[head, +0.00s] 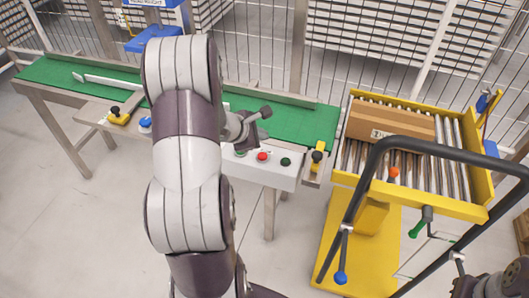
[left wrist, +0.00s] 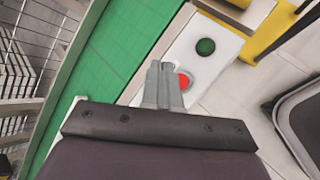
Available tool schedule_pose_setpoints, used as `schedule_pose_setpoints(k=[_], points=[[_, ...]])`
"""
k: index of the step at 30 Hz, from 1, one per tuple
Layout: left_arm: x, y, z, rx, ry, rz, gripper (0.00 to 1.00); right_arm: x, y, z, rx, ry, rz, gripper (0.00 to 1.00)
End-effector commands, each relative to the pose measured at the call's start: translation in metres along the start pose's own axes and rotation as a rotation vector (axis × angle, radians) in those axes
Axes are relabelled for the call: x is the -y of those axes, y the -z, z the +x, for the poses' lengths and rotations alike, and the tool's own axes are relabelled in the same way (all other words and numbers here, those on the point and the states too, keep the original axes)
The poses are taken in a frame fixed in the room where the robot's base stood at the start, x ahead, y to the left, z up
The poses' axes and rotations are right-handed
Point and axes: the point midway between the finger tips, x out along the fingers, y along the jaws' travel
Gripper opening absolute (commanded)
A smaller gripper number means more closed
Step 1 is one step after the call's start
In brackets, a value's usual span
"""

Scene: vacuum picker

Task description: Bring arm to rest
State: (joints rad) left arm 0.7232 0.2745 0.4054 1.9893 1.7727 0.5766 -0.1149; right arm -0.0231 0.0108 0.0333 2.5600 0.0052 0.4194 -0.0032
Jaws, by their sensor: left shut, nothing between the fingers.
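My left arm rises in the middle of the head view. In the left wrist view the gripper's fingers (left wrist: 163,68) are together and empty. They hide part of the red button (left wrist: 184,81) on the white control panel (left wrist: 215,25). The red button also shows in the head view (head: 262,156), with a dark green button (head: 286,162) to its right.
A yellow roller cart (head: 480,180) stands at the right, with a cardboard box (head: 390,122) on its rollers and a dark handle bar (head: 440,148) in front. A wire fence (head: 260,50) runs behind the conveyor. The floor at the lower left is clear.

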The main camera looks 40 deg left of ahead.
Motion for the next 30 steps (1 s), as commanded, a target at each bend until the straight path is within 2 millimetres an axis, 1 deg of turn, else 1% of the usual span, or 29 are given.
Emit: schedule_pose_setpoints(k=[8,10,11,13,14,15,17,18,20,21,23,24,26,27,29,30], points=[[0.001,0.001,0.0,-0.003,0.003,-0.003,0.0,0.0,0.0,0.0,0.0,0.0,0.0,0.0],[0.011,0.003,0.0,-0.011,0.047,0.042,0.0,0.0,0.0,0.0,0.0,0.0,0.0,0.0],[0.023,0.004,-0.001,-0.014,0.088,0.08,0.0,0.0,0.0,0.0,0.0,0.0,0.0,0.0],[0.056,0.006,-0.011,-0.021,0.216,0.232,0.0,0.0,0.0,0.0,0.0,0.0,0.0,0.0],[0.073,0.002,-0.016,-0.016,0.285,0.332,0.0,0.0,0.0,0.0,0.0,0.0,0.0,0.0],[0.096,-0.005,-0.025,-0.002,0.381,0.485,0.0,0.0,0.0,0.0,0.0,0.0,0.0,0.0],[0.125,-0.015,-0.038,0.024,0.51,0.728,0.0,0.0,0.0,0.0,0.0,0.0,0.0,0.0],[0.14,-0.021,-0.048,0.042,0.58,0.885,0.0,0.0,0.0,0.0,0.0,0.0,0.0,0.0],[0.158,-0.027,-0.06,0.071,0.667,1.108,0.0,0.0,0.0,0.0,0.0,0.0,0.0,0.0],[0.168,-0.031,-0.068,0.092,0.717,1.253,0.0,0.0,0.0,0.0,0.0,0.0,0.0,0.0],[0.179,-0.038,-0.078,0.122,0.774,1.468,0.0,0.0,0.0,0.0,0.0,0.0,0.0,0.0],[0.185,-0.043,-0.085,0.145,0.805,1.613,0.0,0.0,0.0,0.0,0.0,0.0,0.0,0.0],[0.194,-0.054,-0.093,0.185,0.836,1.841,0.0,0.0,0.0,0.0,0.0,0.0,0.0,0.0],[0.199,-0.064,-0.098,0.212,0.841,1.975,0.0,0.0,0.0,0.0,0.0,0.0,0.0,0.0],[0.207,-0.083,-0.102,0.249,0.819,2.108,0.0,0.0,0.0,0.0,0.0,0.0,0.0,0.0],[0.212,-0.099,-0.101,0.274,0.791,2.17,0.0,0.0,0.0,0.0,0.0,0.0,0.0,0.0]])
